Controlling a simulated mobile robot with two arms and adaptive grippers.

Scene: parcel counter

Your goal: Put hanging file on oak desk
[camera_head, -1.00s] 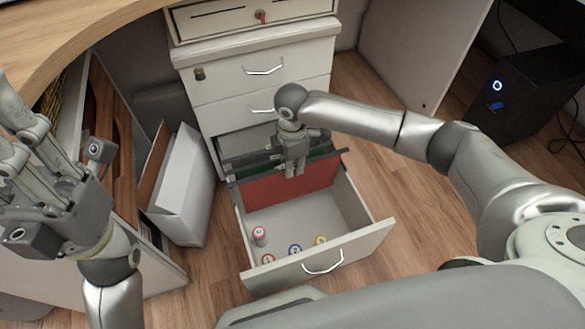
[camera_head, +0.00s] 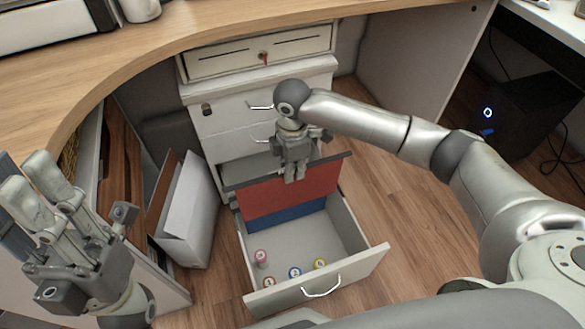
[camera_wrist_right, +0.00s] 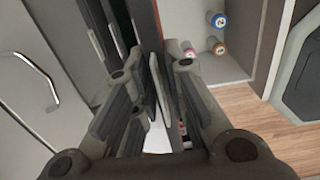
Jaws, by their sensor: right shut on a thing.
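The hanging file (camera_head: 318,187) is a red panel with a dark top bar. My right gripper (camera_head: 295,178) is shut on its top edge and holds it upright over the open bottom drawer. A blue panel (camera_head: 285,213) shows below the red; I cannot tell whether it is a separate file. In the right wrist view my right gripper (camera_wrist_right: 158,88) has dark panels between and beside its fingers. The oak desk (camera_head: 215,28) curves across the top, behind and above the drawers. My left gripper (camera_head: 27,178) is empty at the left, its fingers apart.
The open drawer (camera_head: 362,268) holds several small numbered cylinders (camera_head: 295,272). A white box file (camera_head: 192,215) stands left of the cabinet (camera_head: 225,125). A black computer (camera_head: 530,115) stands at right. White office items (camera_head: 60,22) occupy the desk's far left; its middle is clear.

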